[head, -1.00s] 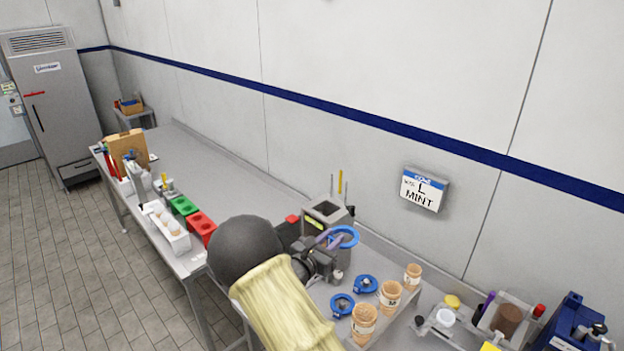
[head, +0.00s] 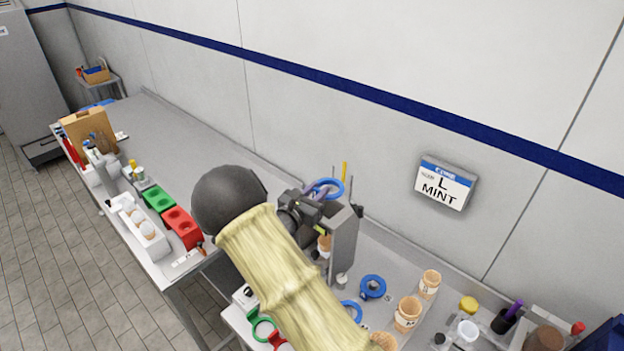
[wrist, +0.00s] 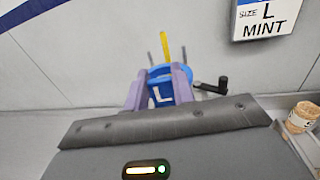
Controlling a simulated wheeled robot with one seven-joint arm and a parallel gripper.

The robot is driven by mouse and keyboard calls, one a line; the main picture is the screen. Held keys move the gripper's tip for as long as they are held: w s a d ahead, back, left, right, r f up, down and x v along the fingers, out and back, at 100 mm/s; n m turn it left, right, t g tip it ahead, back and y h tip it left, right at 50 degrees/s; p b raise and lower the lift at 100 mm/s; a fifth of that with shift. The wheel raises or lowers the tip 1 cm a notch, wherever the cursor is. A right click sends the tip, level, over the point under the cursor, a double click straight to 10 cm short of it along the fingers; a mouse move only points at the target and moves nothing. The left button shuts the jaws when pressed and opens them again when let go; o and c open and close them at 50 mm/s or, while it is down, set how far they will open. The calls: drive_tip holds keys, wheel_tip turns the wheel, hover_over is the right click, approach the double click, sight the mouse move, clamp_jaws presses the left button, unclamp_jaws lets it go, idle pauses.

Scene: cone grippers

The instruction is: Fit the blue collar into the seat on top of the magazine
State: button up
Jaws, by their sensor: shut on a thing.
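My gripper (head: 318,192) is shut on a blue collar (head: 328,187) marked L. In the wrist view the collar (wrist: 160,93) sits between the two purple fingers (wrist: 160,84). The magazine (head: 344,240) is a grey upright box with thin rods and a yellow post (head: 345,172) behind its top. The collar is over the magazine's top in the head view; I cannot tell whether it touches. My arm and gripper hide the seat and much of the top.
Two other blue collars (head: 372,287) (head: 350,309) lie on the bench. Several cones (head: 407,313) stand at the right. Red (head: 182,227) and green (head: 158,199) blocks are at the left. A wall sign (head: 445,184) reads size L, mint.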

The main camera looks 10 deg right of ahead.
sight(328, 227)
drive_tip(key=shift+w+d, duration=0.15)
drive_tip(key=shift+w, duration=0.4)
drive_tip(key=shift+s, duration=0.45)
drive_tip(key=shift+s+a, duration=0.2)
drive_tip(key=shift+a, duration=0.05)
drive_tip(key=shift+f, duration=0.1)
drive_tip(key=shift+w+d+f+b, duration=0.1)
drive_tip(key=shift+d+f+b, duration=0.05)
drive_tip(key=shift+f+b, duration=0.75)
drive_tip(key=shift+w+f+b, duration=0.1)
drive_tip(key=shift+f+b, duration=1.4)
drive_tip(key=shift+f, duration=0.85)
drive_tip(key=o, duration=1.1)
drive_tip(key=shift+c, duration=0.2)
